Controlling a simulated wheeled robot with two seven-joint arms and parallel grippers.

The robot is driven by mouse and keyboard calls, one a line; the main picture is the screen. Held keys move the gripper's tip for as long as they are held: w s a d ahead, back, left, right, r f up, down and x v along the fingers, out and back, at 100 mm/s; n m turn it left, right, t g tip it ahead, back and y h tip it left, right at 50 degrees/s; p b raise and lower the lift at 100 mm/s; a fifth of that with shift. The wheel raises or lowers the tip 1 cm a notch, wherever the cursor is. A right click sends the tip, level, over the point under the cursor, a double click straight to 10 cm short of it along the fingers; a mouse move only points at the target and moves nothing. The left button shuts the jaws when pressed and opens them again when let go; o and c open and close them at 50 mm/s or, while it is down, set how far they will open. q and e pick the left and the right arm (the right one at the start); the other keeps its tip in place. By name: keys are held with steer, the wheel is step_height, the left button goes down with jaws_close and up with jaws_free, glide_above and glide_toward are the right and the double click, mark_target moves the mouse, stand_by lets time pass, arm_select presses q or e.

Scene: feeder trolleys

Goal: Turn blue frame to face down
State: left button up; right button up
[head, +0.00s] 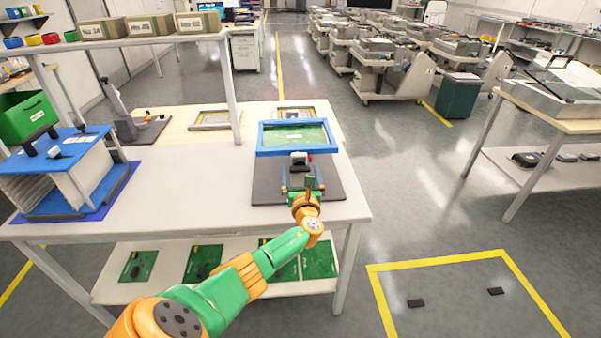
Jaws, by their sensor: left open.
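The blue frame (297,152) is at the right part of the white workbench, around a green board (292,136). It sits tilted above a dark base plate (262,190), at the far side of a small fixture (299,160). My left gripper (309,186) is open, over the near part of the base plate and on the near side of the frame. The frame looks apart from the fingers. The fingertips are small and partly merge with the fixture behind them. My right gripper is not in view.
The white workbench (200,208) has free room left of the base plate. A blue-topped rack (60,150) stands at its left end. Two shallow frames (212,127) lie at the back. Green boards (203,262) lie on the lower shelf. Another bench (560,122) stands right, across open floor.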

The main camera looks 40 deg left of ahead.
arm_select(q)
steer(key=p+v, duration=0.2)
steer(key=v, duration=0.5)
steer(key=shift+a, duration=0.1)
